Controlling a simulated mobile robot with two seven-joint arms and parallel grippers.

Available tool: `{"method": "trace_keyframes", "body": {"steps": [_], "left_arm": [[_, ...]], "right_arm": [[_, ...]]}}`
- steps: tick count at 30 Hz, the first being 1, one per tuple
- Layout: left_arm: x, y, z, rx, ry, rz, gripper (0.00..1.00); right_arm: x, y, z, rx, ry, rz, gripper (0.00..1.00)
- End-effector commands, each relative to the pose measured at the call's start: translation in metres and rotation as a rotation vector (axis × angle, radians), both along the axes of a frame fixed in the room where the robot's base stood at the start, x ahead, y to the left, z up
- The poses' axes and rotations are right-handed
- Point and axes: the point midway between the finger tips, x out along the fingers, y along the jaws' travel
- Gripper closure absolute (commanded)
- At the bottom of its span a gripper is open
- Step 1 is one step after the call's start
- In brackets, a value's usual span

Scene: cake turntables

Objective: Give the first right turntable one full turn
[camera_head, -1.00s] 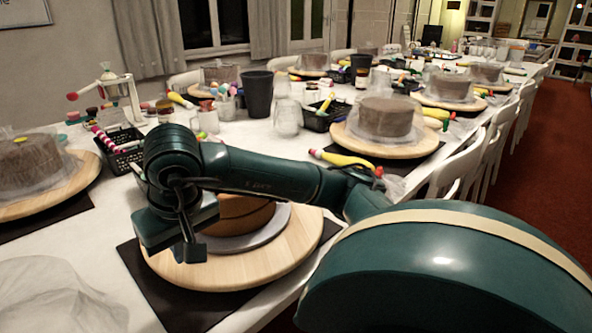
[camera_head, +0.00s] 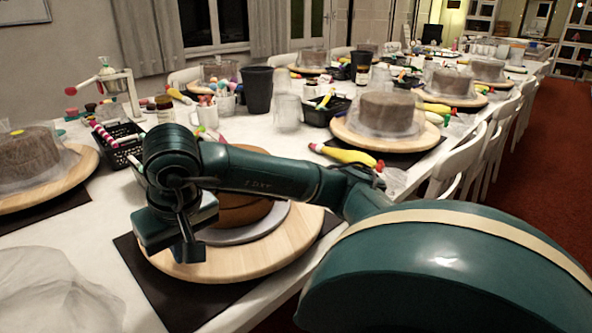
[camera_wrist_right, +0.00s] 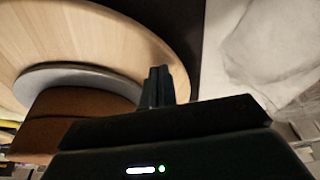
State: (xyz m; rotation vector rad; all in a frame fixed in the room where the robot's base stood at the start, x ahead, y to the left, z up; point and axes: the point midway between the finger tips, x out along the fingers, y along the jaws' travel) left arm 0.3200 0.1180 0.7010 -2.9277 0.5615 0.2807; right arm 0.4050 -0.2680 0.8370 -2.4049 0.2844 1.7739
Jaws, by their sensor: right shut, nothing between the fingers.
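The first right turntable (camera_head: 285,248) is a round pale wooden disc at the front, on a dark mat. A grey plate (camera_head: 270,226) with a brown cake (camera_head: 243,211) sits on it, partly hidden by my right arm. My right gripper (camera_head: 190,253) points down over the turntable's left front part. In the right wrist view, its closed dark fingers (camera_wrist_right: 158,80) are together and empty near the rim of the wooden disc (camera_wrist_right: 120,35), beside the grey plate (camera_wrist_right: 60,78). I cannot tell whether the fingertips touch the wood. My left gripper is not in view.
Another turntable (camera_head: 75,182) with a covered cake stands at left, and one (camera_head: 390,145) stands behind to the right. A black basket (camera_head: 118,152) and a crumpled clear cover (camera_head: 55,290) are nearby. White chairs (camera_head: 460,160) line the right table edge.

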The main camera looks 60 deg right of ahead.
Motion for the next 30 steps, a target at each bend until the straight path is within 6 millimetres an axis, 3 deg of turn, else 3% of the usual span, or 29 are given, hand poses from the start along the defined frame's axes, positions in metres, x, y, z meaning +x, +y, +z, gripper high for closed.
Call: {"method": "trace_keyframes", "body": {"steps": [8,21,30], "left_arm": [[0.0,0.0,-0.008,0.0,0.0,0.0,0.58],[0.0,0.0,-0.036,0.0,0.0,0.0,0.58],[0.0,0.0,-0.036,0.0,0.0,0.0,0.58]], "right_arm": [[-0.001,-0.001,-0.007,0.0,0.0,-0.001,1.0],[-0.052,-0.027,-0.009,-0.002,-0.002,-0.003,1.0],[-0.057,-0.028,-0.007,0.001,0.001,0.0,1.0]]}}
